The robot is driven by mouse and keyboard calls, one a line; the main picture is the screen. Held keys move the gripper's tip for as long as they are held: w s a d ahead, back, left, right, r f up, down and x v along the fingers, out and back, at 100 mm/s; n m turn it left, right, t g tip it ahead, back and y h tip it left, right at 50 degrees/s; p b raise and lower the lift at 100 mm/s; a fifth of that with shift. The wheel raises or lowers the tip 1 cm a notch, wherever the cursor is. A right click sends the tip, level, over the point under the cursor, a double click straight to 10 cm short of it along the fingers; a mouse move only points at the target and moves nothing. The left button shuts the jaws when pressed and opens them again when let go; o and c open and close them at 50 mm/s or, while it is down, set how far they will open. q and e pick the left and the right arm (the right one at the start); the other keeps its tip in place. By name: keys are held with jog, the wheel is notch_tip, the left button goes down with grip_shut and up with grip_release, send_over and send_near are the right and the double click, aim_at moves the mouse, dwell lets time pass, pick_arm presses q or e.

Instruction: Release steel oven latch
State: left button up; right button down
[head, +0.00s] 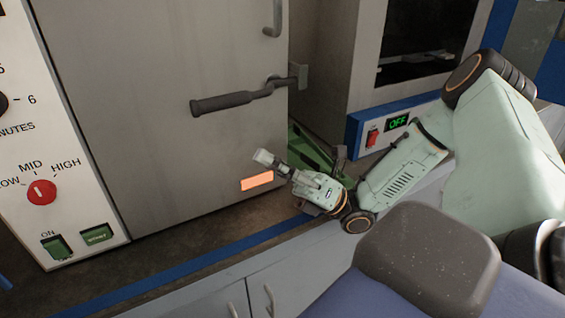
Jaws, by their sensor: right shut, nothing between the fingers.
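The steel oven door (160,110) is a large grey panel in the left half of the head view. Its dark latch handle (225,102) lies roughly level across the door's right part, with its right end at a bracket (298,77) by the door's edge. My right gripper (265,158) is shut and empty. It points up and left, in front of the door's lower right part. It appears below the latch handle and apart from it. My left gripper is not in view.
An orange label (257,181) is low on the door. A control panel (70,150) with a red knob (42,192) stands left. A second unit with a blue base, a red switch (372,138) and an OFF display (398,123) stands right. A green object (312,150) is behind my gripper.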

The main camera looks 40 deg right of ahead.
aim_at(252, 93)
pick_arm(q)
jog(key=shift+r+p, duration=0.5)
jog(key=shift+p, duration=0.05)
pick_arm(e)
jog(key=w+a+r, duration=0.2)
jog(key=w+r, duration=0.2)
jog(key=r, duration=0.2)
jog(key=shift+a+r, duration=0.25)
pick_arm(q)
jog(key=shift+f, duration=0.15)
pick_arm(e)
jog(key=shift+w, duration=0.1)
